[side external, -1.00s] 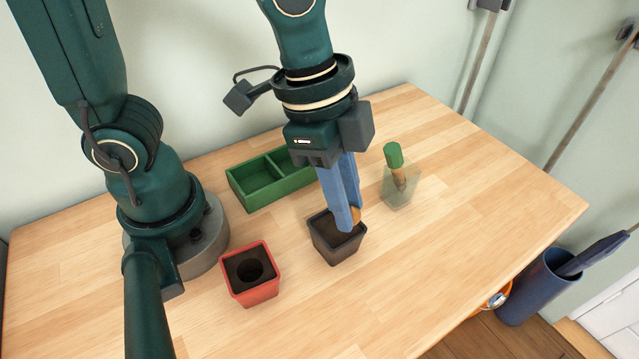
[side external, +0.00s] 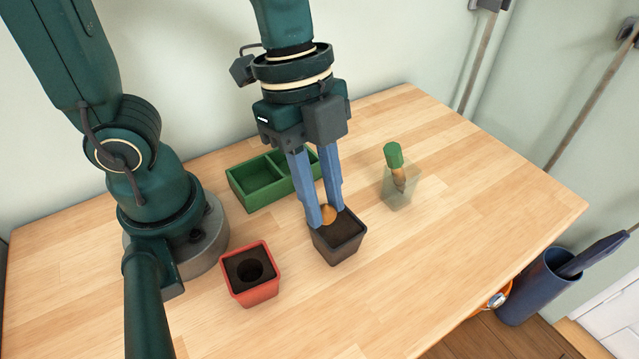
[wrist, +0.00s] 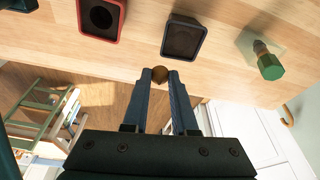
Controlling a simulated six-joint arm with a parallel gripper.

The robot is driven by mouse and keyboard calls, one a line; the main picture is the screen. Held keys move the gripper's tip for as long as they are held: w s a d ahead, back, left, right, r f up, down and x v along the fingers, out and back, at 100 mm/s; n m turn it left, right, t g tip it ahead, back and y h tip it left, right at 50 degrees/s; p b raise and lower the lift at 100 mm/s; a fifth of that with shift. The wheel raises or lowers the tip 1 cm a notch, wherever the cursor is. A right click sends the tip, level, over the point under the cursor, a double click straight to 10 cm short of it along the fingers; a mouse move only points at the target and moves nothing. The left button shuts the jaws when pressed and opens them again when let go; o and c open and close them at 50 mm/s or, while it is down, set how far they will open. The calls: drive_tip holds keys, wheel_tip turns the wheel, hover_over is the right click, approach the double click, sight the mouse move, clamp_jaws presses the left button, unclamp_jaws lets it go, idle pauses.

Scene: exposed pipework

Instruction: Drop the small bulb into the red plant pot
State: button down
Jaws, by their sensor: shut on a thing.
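The small brown bulb (side external: 328,215) is held between the two blue fingertips of my gripper (side external: 324,217). It also shows between the fingertips in the wrist view (wrist: 159,74). In the side view the bulb overlaps the back rim of the dark pot (side external: 338,249); its exact height over that pot is hard to tell. The red plant pot (side external: 250,287) stands upright to the left of the dark pot, with a round hole in its dark soil. It shows at the top left of the wrist view (wrist: 119,32). My gripper is apart from the red pot.
A green tray (side external: 243,199) with compartments lies behind the pots, partly hidden by my gripper. A green-handled tool (side external: 394,156) stands in a clear block (side external: 403,194) at right. Bare wood lies between the pots and the table's front edge.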

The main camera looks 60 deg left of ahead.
drive_tip(key=s+r+m+g+y, duration=0.1)
drive_tip(key=s+r+m+g, duration=0.3)
drive_tip(key=s+m, duration=0.7)
drive_tip(key=shift+w+f+m+t, duration=0.15)
drive_tip(key=shift+w+f+m, duration=0.2)
drive_tip(key=shift+f, duration=0.4)
drive_tip(key=shift+w+f+m+t, duration=0.1)
drive_tip(key=shift+w+f+m, duration=0.2)
drive_tip(key=shift+f, duration=0.5)
drive_tip(key=shift+w+f+m+t, duration=0.15)
drive_tip(key=shift+w+f+m, duration=0.2)
drive_tip(key=shift+f, duration=0.4)
drive_tip(key=c, duration=0.6)
unclamp_jaws()
drive_tip(key=shift+v, duration=2.6)
drive_tip(key=shift+y, duration=0.3)
